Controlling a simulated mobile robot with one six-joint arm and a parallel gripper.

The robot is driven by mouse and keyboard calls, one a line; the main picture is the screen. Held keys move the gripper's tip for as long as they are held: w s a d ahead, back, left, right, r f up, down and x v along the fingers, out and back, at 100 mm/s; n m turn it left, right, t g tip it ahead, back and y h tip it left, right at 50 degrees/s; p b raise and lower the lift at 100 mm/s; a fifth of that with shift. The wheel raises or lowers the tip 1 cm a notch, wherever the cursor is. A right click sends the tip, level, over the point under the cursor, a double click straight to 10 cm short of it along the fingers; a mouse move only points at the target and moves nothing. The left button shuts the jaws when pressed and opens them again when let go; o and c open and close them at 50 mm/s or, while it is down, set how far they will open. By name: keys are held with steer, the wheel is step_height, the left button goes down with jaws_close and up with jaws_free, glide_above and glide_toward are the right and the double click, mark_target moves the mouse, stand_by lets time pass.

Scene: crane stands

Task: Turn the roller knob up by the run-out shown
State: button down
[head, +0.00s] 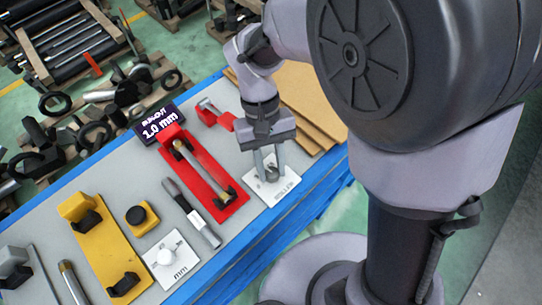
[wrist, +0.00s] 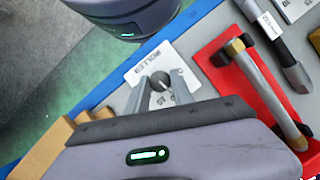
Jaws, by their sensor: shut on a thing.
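In the wrist view the knob (wrist: 159,79) shows between the fingertips, and the plate (wrist: 139,72) reads "ROLLER"; the knob's exact setting is too small to read. A dark display (head: 158,123) at the back of the table reads 1.0 mm. A red stand (head: 205,163) beside it holds a shaft (head: 187,157).
A second white plate with a white knob (head: 170,244), marked "mm", stands at the front. A yellow stand (head: 100,243), a yellow block with a black knob (head: 140,216) and a black-and-grey tool (head: 190,212) lie left of the red stand. Brown boards (head: 305,100) lie behind my gripper.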

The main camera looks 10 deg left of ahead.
steer(key=shift+m+y, duration=0.3)
steer(key=shift+m, duration=0.6)
steer(key=c, duration=1.1)
jaws_free()
steer(key=shift+r, duration=0.1)
steer(key=p+v, duration=0.2)
steer(key=v, duration=1.5)
steer(key=shift+w, duration=0.2)
